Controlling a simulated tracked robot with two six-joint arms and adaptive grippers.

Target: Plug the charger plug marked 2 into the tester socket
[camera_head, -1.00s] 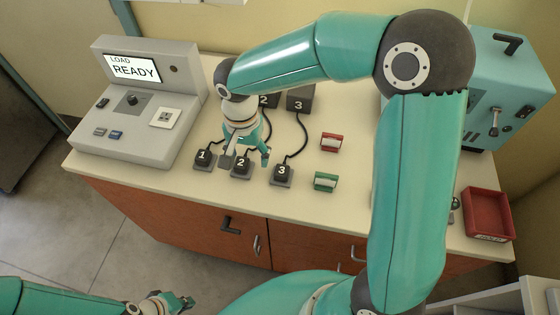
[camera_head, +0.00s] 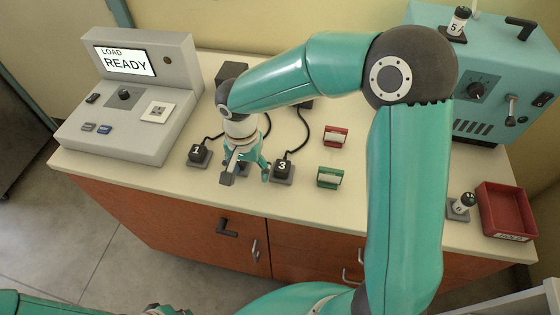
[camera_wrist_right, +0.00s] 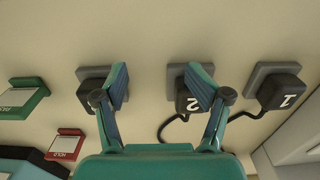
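The tester (camera_head: 125,140) is a grey console at the left, its screen reading LOAD READY. Its white socket (camera_head: 158,110) is empty. My right gripper (camera_head: 247,175) is open over the row of plugs, between plug 1 (camera_head: 198,155) and plug 3 (camera_head: 283,167). It mostly hides plug 2 in the head view. In the right wrist view, the black plug 2 (camera_wrist_right: 188,104) shows partly behind the right-hand finger, and nothing is between the fingertips (camera_wrist_right: 160,85). My left gripper (camera_head: 165,309) barely shows at the bottom edge.
A red holder (camera_head: 335,137) and a green holder (camera_head: 330,178) stand right of the plugs. A red tray (camera_head: 507,210) and a small dark knobbed item (camera_head: 461,206) are at the right, below the teal incubator (camera_head: 480,75). Black cords run behind the plugs.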

